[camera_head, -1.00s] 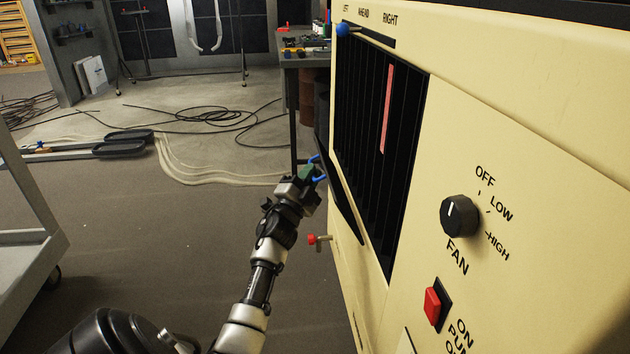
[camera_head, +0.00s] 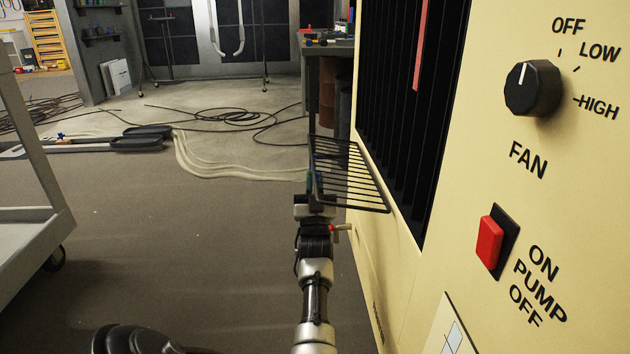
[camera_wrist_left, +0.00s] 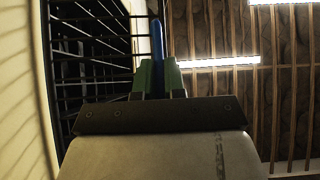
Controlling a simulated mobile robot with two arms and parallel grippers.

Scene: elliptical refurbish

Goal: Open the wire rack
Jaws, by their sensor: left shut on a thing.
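My right gripper is not in view.
The cream machine (camera_head: 540,200) fills the right side, with a fan knob (camera_head: 532,88) and a red pump switch (camera_head: 489,243). A small tap (camera_head: 341,228) juts out below the rack. A grey cart (camera_head: 30,235) stands at left. The floor between is clear.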

